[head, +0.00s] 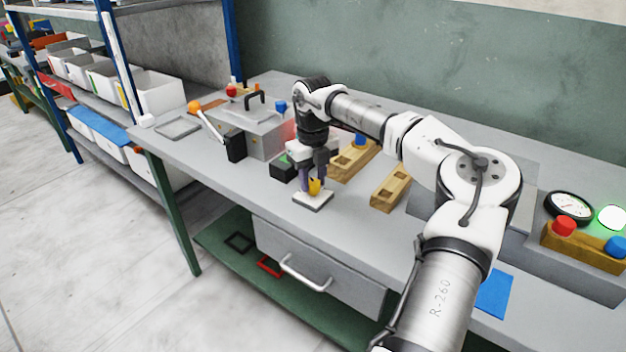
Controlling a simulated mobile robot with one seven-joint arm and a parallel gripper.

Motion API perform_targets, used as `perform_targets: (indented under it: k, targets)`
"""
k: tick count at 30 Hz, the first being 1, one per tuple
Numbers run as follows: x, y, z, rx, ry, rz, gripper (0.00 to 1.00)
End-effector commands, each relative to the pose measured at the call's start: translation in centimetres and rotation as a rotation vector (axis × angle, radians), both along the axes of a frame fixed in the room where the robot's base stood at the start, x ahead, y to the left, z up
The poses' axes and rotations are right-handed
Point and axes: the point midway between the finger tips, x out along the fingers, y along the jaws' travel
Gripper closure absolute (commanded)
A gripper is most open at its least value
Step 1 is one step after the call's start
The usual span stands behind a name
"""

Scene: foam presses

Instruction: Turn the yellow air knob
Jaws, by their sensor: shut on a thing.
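The yellow air knob (314,187) stands on a small white square base (313,202) near the front edge of the workbench, above the drawer. My gripper (314,183) reaches down on it from above, with its fingers on either side of the knob. The gripper is shut on the knob. Part of the knob is hidden by the fingers, and its exact turn angle cannot be told.
A grey press box (258,135) with a black handle and an orange-tipped lever stands left of my gripper. A small black box (283,169) sits close beside it. Wooden blocks (390,188) lie to the right. A gauge (568,207) and a red knob (564,226) are farther right.

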Motion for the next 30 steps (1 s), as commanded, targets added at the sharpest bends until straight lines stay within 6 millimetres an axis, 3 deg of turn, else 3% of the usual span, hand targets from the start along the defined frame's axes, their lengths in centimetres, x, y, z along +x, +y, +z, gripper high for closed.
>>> perform_targets:
  k: [30]
  targets:
    - [0.02,0.00,0.00,-0.001,-0.001,-0.884,0.91]
